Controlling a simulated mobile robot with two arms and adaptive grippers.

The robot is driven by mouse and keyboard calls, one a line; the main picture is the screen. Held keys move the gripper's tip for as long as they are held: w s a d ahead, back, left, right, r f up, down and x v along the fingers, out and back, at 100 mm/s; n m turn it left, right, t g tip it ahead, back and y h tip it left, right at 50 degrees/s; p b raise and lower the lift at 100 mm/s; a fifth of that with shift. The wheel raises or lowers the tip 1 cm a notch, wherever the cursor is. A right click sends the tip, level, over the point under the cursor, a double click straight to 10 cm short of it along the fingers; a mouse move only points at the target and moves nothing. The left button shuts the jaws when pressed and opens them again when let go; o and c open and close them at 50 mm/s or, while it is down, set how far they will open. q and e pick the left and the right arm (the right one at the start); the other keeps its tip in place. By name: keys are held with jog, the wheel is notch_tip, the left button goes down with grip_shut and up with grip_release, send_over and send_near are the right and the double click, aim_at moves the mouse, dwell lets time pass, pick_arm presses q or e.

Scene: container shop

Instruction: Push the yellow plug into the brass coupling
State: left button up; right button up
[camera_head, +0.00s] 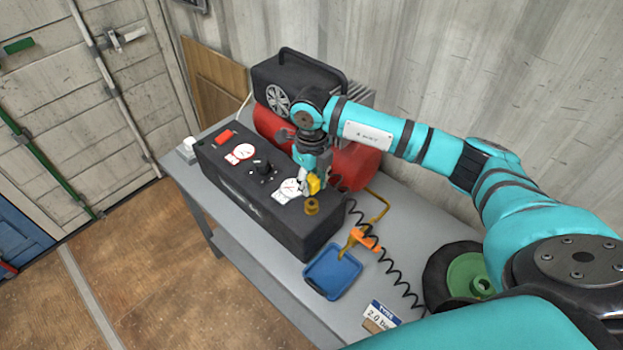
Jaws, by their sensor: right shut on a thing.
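The yellow plug (314,184) is held in my right gripper (309,181), which is shut on it above the right end of the black control box. The brass coupling (311,206) stands up from the top of that box, just below and in front of the plug. The plug looks apart from the coupling, though the small size makes the exact gap hard to tell. My right arm comes in from the right and hides part of the red tank behind. My left gripper is not in view.
The black box (244,195) with gauges, a knob and a red switch stands on the grey bench. A compressor with a red tank (272,122) is behind it. A blue tray (333,272), an orange tool (362,238), a coiled black hose and a green wheel lie to the right.

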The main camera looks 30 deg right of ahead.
aim_at(311, 193)
jog(key=shift+f+b, duration=0.95)
jog(key=shift+f, duration=1.05)
jog(key=shift+b, duration=0.55)
dwell(0.6)
jog(key=shift+f+b, duration=0.6)
jog(key=o, duration=1.1)
jog(key=shift+o, duration=0.2)
jog(key=shift+r, duration=0.1)
notch_tip(311, 193, up, 12)
jog(key=shift+f, duration=0.1)
